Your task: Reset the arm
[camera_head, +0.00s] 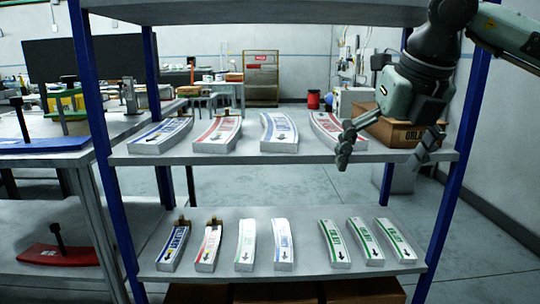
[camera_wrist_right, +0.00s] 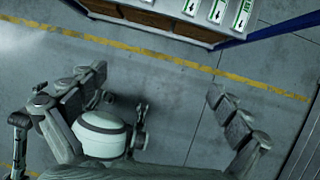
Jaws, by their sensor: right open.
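My right gripper (camera_head: 385,150) is in the right part of the head view, its arm coming in from the upper right. It hangs in front of the upper shelf's right end with its fingers apart and nothing between them. In the right wrist view the open fingers (camera_wrist_right: 160,110) show above bare grey floor. My left gripper is in neither view. The upper shelf (camera_head: 220,158) holds several label magazines, among them a red-marked one (camera_head: 217,134) and a blue-marked one (camera_head: 279,131). The right gripper partly overlaps the rightmost red-marked magazine (camera_head: 325,126) in the picture.
The lower shelf (camera_head: 300,275) holds several narrower magazines, including a green-marked one (camera_head: 365,241). Blue rack posts (camera_head: 460,160) stand at the sides. A cardboard box (camera_head: 400,133) is behind the gripper. A table (camera_head: 50,160) stands at left. Yellow-lined floor (camera_wrist_right: 180,60) is clear.

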